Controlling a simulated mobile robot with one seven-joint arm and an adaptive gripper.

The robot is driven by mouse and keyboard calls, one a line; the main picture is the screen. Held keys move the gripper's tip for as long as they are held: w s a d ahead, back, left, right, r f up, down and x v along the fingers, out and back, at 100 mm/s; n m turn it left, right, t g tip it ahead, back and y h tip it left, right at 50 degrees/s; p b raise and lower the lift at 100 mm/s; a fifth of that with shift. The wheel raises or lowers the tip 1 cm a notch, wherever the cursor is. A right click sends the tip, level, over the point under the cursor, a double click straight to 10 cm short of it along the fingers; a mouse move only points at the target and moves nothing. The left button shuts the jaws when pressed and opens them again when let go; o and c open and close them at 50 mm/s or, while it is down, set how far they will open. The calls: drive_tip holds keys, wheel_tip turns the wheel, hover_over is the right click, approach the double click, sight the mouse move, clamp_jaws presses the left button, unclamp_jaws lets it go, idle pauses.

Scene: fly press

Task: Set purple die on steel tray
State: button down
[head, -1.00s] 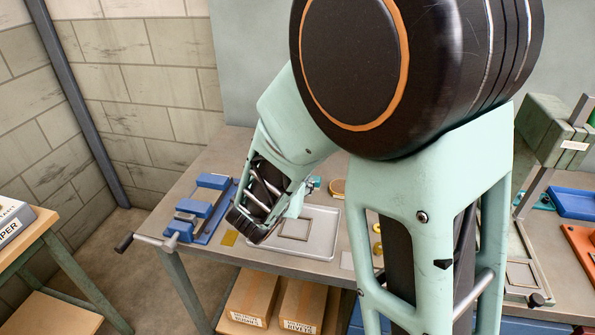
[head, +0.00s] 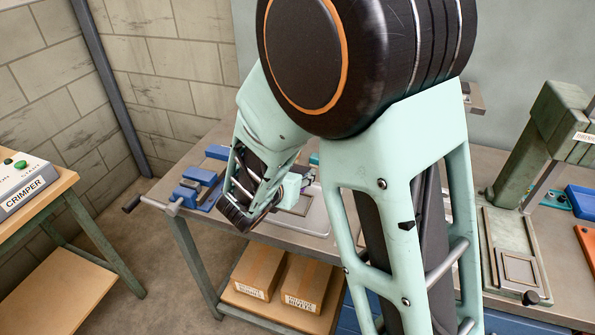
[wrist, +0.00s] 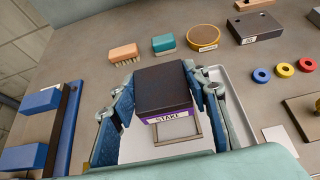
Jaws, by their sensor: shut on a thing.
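The purple die (wrist: 166,90) is a block with a dark top and a purple band labelled STAKE. My gripper (wrist: 163,80) is shut on it, one finger on each side, in the wrist view. The steel tray (wrist: 238,118) lies below, with a raised square frame (wrist: 188,130) partly hidden behind the die. I cannot tell how high the die is above it. In the head view my arm hides much of the tray (head: 316,222), and I cannot make out the die there.
A wooden brush (wrist: 123,53), a teal block (wrist: 163,44), a round tin (wrist: 203,37) and a dark block (wrist: 256,27) lie beyond the tray. Coloured rings (wrist: 283,70) are at right. A blue fixture (head: 197,188) is left; the green press (head: 535,130) stands right.

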drive_tip(key=shift+f+b, duration=1.6)
drive_tip(key=shift+f, duration=0.7)
drive_tip(key=shift+f+b, duration=0.95)
drive_tip(key=shift+b, duration=0.1)
drive_tip(key=shift+b, duration=0.3)
drive_tip(key=shift+f+b, duration=0.5)
drive_tip(key=shift+b, duration=0.45)
idle(0.6)
idle(0.4)
drive_tip(key=c, duration=1.1)
unclamp_jaws()
drive_tip(key=shift+o, duration=0.4)
drive_tip(key=shift+s+f, duration=0.1)
drive_tip(key=v, duration=1.2)
